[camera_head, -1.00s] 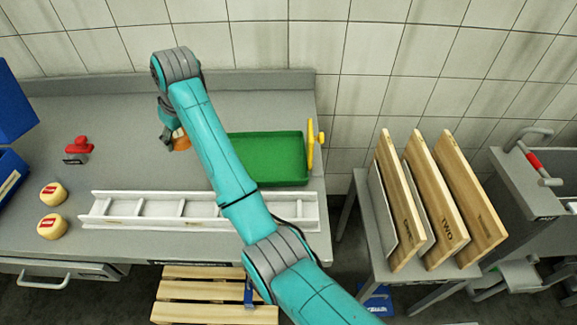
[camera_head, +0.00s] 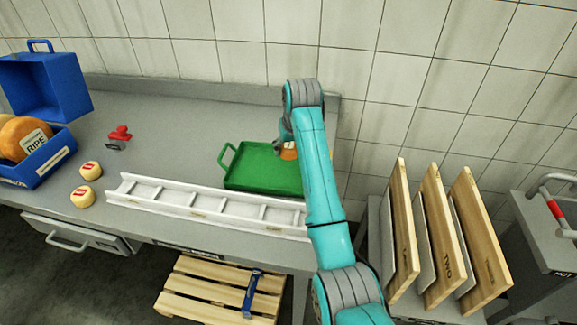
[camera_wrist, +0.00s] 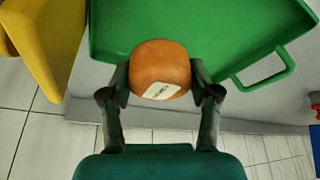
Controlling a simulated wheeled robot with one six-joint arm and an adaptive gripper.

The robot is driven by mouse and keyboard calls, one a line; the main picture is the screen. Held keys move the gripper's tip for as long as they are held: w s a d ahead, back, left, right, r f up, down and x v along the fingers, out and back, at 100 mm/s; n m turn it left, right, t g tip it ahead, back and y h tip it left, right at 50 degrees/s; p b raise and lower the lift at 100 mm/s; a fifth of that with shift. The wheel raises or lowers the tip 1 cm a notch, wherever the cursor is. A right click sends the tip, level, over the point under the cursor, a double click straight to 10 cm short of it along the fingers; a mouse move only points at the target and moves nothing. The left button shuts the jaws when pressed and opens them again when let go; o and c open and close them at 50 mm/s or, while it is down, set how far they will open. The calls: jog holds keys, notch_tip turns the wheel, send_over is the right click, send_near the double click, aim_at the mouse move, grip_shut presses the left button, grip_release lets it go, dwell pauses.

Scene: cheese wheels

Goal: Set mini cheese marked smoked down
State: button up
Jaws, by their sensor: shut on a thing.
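The mini cheese (camera_wrist: 160,65), orange-brown with a white label, is gripped between both fingers of my gripper (camera_wrist: 160,83) in the wrist view. The label's writing is too small to read. In the head view the same cheese (camera_head: 289,152) shows as a small orange patch beside my arm, with my gripper (camera_head: 285,142) partly hidden. The cheese is over or at the right part of the green tray (camera_head: 245,178); I cannot tell whether it touches the tray.
A white divided rack (camera_head: 205,203) lies in front of the tray. Two small yellow cheeses (camera_head: 91,171) with red labels, a red-handled stamp (camera_head: 120,135) and a blue box (camera_head: 40,165) with a large cheese marked RIPE (camera_head: 22,138) are left. Wooden boards (camera_head: 440,230) stand right.

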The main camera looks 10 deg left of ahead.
aim_at(287, 168)
jog(key=shift+f, duration=3.3)
jog(key=shift+f, duration=0.15)
jog(key=o, duration=1.2)
jog(key=shift+o, duration=0.2)
jog(key=shift+a, duration=0.1)
jog(key=v, duration=1.2)
jog(key=shift+s, duration=0.1)
